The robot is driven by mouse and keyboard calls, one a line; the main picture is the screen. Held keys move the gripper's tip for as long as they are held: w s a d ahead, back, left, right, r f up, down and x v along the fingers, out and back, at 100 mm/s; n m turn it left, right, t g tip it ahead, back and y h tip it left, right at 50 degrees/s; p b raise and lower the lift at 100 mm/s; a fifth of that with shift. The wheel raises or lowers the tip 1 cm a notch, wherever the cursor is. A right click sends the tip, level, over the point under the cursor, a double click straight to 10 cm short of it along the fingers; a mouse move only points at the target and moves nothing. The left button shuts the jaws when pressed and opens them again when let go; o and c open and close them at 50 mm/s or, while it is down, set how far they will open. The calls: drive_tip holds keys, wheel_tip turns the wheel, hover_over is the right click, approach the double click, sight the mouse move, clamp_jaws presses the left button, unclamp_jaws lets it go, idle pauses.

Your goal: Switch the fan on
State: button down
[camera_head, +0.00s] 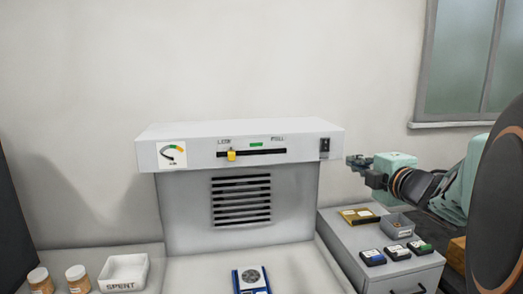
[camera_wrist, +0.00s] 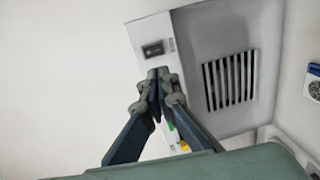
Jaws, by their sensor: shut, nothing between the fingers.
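The fan unit (camera_head: 240,205) is a white cabinet with a dark slatted vent (camera_head: 241,200) and an overhanging control panel (camera_head: 200,150). A black rocker switch (camera_head: 324,148) sits at the panel's right end. It also shows in the wrist view (camera_wrist: 153,49), just beyond my fingertips. I cannot tell which way it is tipped. A round-scaled gauge (camera_head: 172,154) is at the left end. My gripper (camera_head: 352,160) is shut and empty, right of the switch and apart from it.
A blue-edged scale (camera_head: 250,279) stands in front of the vent. A "SPENT" tray (camera_head: 124,274) and two jars (camera_head: 77,278) are at left.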

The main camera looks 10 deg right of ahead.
sight(326, 151)
drive_tip(key=w, duration=0.4)
drive_tip(key=w+f+p, duration=0.1)
drive_tip(key=w, duration=0.4)
drive_tip(key=w+p, duration=0.1)
drive_tip(key=w, duration=0.3)
drive_tip(key=shift+w+a+f, duration=0.3)
drive_tip(key=shift+f, duration=0.05)
drive_tip(key=shift+w+f+b, duration=0.15)
drive_tip(key=shift+f+b, duration=0.2)
drive_tip(key=shift+b, duration=0.4)
drive_tip(key=b, duration=0.1)
drive_tip(key=t+b, duration=0.1)
drive_tip(key=b, duration=0.1)
drive_tip(key=shift+w+f, duration=0.15)
drive_tip(key=shift+w, duration=0.1)
drive_tip(key=shift+r+p, duration=0.35)
